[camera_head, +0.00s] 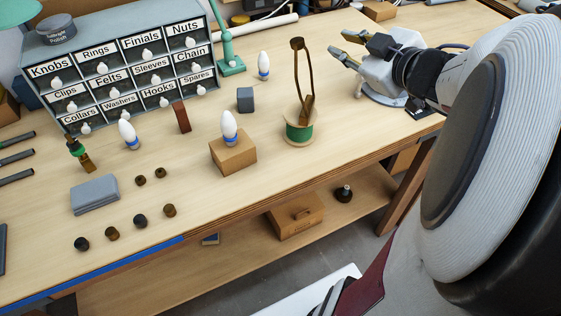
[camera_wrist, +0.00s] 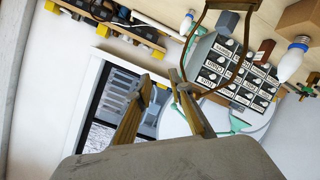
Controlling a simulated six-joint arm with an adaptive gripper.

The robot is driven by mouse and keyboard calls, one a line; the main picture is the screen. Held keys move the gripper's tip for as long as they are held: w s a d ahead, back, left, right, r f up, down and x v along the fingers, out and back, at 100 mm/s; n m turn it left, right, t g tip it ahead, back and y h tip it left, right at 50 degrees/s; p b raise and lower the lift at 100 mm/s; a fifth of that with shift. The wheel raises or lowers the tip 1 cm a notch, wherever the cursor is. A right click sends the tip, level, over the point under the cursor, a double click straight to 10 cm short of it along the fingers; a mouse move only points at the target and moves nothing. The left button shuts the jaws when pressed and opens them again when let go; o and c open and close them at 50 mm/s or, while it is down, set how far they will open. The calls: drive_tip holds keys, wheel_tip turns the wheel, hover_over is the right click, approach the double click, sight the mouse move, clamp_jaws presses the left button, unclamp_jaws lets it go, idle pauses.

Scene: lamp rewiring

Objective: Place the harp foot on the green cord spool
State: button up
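The harp (camera_head: 296,75) is a tall, narrow brass-brown loop. It stands roughly upright, with its foot (camera_head: 306,106) on top of the green cord spool (camera_head: 299,131) near the table's front edge. The spool has pale wooden flanges. The exact contact between foot and spool is too small to make out. My gripper (camera_head: 341,44) is to the right of the harp's upper part, its two brass-coloured fingers apart, empty and clear of the loop. In the wrist view my gripper (camera_wrist: 159,78) shows both fingers spread, with the harp (camera_wrist: 243,55) beyond them at the top.
A bulb (camera_head: 229,129) stands on a wooden block (camera_head: 233,154) left of the spool. A dark grey cube (camera_head: 245,100) and another bulb (camera_head: 263,66) stand behind. A labelled drawer cabinet (camera_head: 125,70) fills the back left. The tabletop (camera_head: 350,120) right of the spool is clear.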

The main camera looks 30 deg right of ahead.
drive_tip(key=s+a+f+m+g, duration=0.3)
drive_tip(key=s+a+f+g, duration=0.1)
drive_tip(key=s+a, duration=0.5)
drive_tip(key=s+a+f+m+g, duration=0.4)
drive_tip(key=s+a, duration=0.6)
drive_tip(key=a, duration=0.3)
drive_tip(key=shift+a+f+g+y, duration=0.15)
drive_tip(key=shift+f+g+y, duration=0.15)
drive_tip(key=shift+f+g, duration=0.15)
